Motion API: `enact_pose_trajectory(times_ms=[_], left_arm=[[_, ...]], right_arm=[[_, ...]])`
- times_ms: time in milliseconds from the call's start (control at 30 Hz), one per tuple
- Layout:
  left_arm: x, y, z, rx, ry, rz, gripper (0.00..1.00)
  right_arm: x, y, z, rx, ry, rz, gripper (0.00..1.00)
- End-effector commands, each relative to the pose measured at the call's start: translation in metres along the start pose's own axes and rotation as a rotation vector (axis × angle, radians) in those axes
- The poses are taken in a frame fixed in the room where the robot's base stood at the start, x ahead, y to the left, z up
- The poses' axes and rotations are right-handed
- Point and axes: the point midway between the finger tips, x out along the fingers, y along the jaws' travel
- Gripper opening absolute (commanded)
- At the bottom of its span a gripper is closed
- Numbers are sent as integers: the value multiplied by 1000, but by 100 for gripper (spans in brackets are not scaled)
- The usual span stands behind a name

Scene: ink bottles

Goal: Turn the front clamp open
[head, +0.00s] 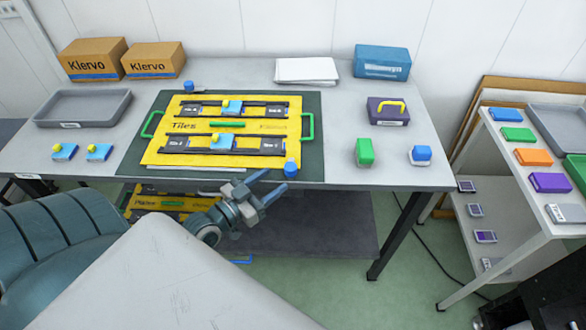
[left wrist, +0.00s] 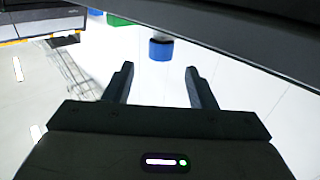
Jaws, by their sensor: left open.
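A yellow board (head: 222,127) marked "Tiles" lies on a dark green mat on the table. It carries two black rails, one behind the other. A similar rear clamp (head: 232,107) sits on the back rail. My left gripper (head: 272,185) is open and empty at the table's front edge, in front of and to the right of the front clamp, apart from it. Its two fingers also show in the left wrist view (left wrist: 159,72). My right gripper is not seen.
A blue-topped bottle (head: 290,168) stands at the mat's front right corner, close to my left gripper. A green block (head: 365,152) and another blue-topped piece (head: 420,155) stand further right.

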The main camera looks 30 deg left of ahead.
Motion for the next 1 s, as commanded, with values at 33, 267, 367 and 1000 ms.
enact_pose_trajectory(times_ms=[33,267,367,1000], left_arm=[[10,0,2,-1,5,-2,51],[47,0,2,-3,4,-2,51],[59,0,1,0,2,-2,51],[74,0,1,0,-2,0,27]], right_arm=[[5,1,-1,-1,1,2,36],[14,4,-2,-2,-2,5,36],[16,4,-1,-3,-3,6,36],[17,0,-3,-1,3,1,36]])
